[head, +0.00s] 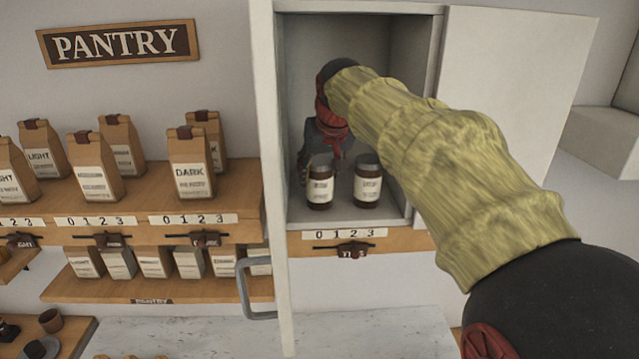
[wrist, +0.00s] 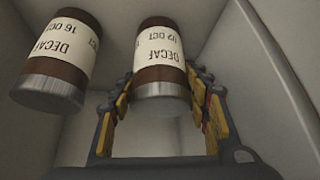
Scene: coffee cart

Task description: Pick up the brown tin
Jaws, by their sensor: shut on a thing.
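Two brown tins with cream labels stand side by side in the open cupboard. In the head view, my gripper (head: 322,160) reaches in from behind and above the left tin (head: 320,184); the right tin (head: 367,182) stands apart from it. The wrist view shows the tins upside down, with DECAF labels. My gripper (wrist: 164,98) has its yellow-padded fingers on both sides of one tin (wrist: 160,55), shut on it near its metal end. The other tin (wrist: 62,62) is beside it, outside the fingers. Whether the held tin is off the shelf is unclear.
The cupboard (head: 262,130) has a side wall close to the left and an open white door (head: 510,95) at the right. Wooden shelves with coffee bags (head: 190,165) are at the left. A rail with number marks (head: 345,234) runs below the cupboard opening.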

